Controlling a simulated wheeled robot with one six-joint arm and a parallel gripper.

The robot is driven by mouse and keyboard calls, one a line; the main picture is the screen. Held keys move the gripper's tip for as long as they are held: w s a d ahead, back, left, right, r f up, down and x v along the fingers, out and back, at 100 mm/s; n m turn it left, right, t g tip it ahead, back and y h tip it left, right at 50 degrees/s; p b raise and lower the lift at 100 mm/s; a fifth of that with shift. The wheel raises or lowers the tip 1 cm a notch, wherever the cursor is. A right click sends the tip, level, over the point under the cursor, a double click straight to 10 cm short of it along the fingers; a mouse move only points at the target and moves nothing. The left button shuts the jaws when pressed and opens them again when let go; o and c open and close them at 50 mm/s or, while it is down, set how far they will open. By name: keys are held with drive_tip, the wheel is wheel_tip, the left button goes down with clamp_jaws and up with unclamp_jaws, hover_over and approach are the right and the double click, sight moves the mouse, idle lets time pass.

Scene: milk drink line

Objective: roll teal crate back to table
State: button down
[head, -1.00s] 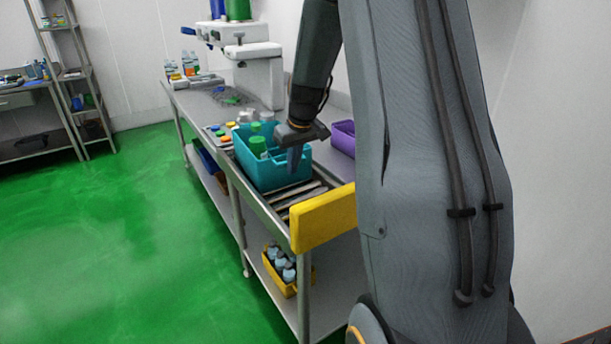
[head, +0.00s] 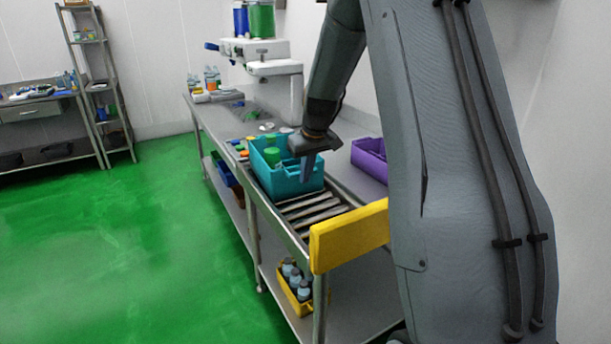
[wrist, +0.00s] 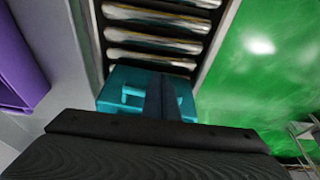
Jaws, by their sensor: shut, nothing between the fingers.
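The teal crate (head: 284,187) stands upright on the roller track, with green-capped containers (head: 271,158) inside it. Its near end wall shows in the wrist view (wrist: 128,92). My gripper (head: 306,168) is shut and empty, pointing down at the crate's near end. In the wrist view the shut fingers (wrist: 160,98) lie in front of that wall; I cannot tell whether they touch it. The table (head: 232,125) continues behind the crate, away from me. My gripper and arm hide part of the crate's right side.
Bare rollers (head: 317,211) lie between the crate and the yellow end stop (head: 348,237). A purple crate (head: 369,158) stands to the right of the track. A yellow bin (head: 297,301) with bottles is on the lower shelf. Green floor (head: 130,240) at left is clear.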

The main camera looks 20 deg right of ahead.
drive_tip(key=p+v, duration=0.6)
drive_tip(key=v, duration=0.3)
drive_tip(key=s+a+f+b, duration=0.1)
drive_tip(key=s+a, duration=0.3)
drive_tip(key=s, duration=0.6)
drive_tip(key=s+a+f+m+g, duration=0.1)
drive_tip(key=s+a+f, duration=0.2)
drive_tip(key=s, duration=0.6)
drive_tip(key=s+a+f+g+b, duration=0.1)
drive_tip(key=s+a+f, duration=0.1)
drive_tip(key=s+a, duration=0.4)
drive_tip(key=s, duration=0.4)
drive_tip(key=shift+s+b, duration=0.35)
drive_tip(key=shift+f, duration=0.1)
